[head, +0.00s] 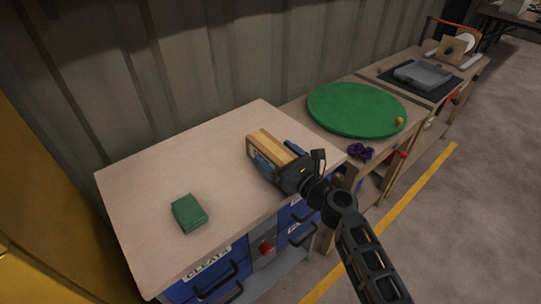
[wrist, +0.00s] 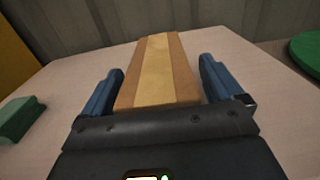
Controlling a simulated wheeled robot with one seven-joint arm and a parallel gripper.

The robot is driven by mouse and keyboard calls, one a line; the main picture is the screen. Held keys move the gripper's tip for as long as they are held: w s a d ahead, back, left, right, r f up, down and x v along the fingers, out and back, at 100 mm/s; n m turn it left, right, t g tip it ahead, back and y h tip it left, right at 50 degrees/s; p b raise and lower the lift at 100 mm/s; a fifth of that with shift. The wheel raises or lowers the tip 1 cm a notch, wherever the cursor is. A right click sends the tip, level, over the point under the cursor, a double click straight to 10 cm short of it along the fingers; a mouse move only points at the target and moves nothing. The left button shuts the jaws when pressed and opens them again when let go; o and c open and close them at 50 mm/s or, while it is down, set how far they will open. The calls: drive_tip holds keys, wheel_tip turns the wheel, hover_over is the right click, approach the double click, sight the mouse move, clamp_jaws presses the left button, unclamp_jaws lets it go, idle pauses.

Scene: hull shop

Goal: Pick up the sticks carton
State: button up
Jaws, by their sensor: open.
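The sticks carton appears to be the long tan box with a paler yellow stripe (head: 269,146) on the wooden cabinet top. In the wrist view the carton (wrist: 158,68) lies lengthwise between the two blue fingers of my gripper (wrist: 160,88). The fingers are open, one on each side, with a narrow gap at each side of the carton. In the head view my gripper (head: 280,158) is at the carton's near end, and it hides part of it.
A small green box (head: 188,213) lies on the cabinet top (head: 140,190), left of the carton. To the right are a round green board (head: 355,108), a dark purple item (head: 360,151) and a grey tray (head: 423,74). A corrugated wall (head: 180,80) stands behind.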

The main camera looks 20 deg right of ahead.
drive_tip(key=shift+w+a, duration=0.1)
drive_tip(key=shift+w, duration=0.2)
drive_tip(key=shift+c, duration=0.3)
drive_tip(key=c, duration=1.1)
drive_tip(key=shift+c, duration=0.4)
drive_tip(key=shift+r, duration=0.15)
